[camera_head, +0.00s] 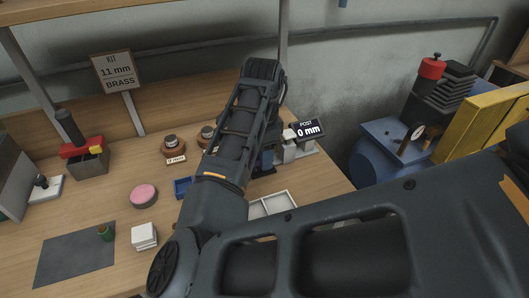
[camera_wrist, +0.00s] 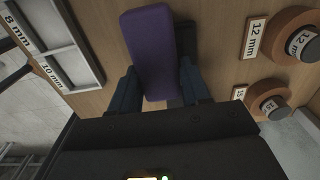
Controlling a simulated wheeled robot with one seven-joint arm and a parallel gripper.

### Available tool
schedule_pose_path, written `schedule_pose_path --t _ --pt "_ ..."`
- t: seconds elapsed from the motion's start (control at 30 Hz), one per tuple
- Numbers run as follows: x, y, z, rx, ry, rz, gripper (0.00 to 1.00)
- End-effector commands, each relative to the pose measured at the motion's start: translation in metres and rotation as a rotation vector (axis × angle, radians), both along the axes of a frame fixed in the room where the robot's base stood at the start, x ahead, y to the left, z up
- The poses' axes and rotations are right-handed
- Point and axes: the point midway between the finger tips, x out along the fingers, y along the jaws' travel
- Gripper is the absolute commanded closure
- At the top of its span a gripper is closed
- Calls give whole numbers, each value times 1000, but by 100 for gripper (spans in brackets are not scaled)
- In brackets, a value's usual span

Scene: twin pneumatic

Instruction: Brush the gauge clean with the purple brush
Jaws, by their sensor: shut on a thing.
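My gripper (camera_wrist: 158,88) shows in the wrist view, with its blue fingers closed on the purple brush (camera_wrist: 152,40). The brush shows as a plain purple block pointing away from the wrist; its bristles are not visible. In the head view my arm hides the brush, and I cannot make out the gripper clearly. A small round dial gauge (camera_head: 418,131) stands on the blue compressor tank at the right in the head view, well apart from my gripper. Its face is too small to read or to judge for dirt.
A labelled tray (camera_wrist: 60,40) and ring spools (camera_wrist: 302,42) lie near my gripper. A yellow panel (camera_head: 490,118) stands beside the compressor (camera_head: 380,155).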

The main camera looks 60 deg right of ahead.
Motion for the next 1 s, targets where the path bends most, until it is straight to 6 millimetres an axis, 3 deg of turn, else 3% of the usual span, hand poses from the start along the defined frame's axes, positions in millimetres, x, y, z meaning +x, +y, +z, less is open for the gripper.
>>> schedule_pose_path --t 0.6,1.0 --pt "0 -1 58 -3 -1 -1 100" --pt "0 -1 60 -3 -2 -1 100"
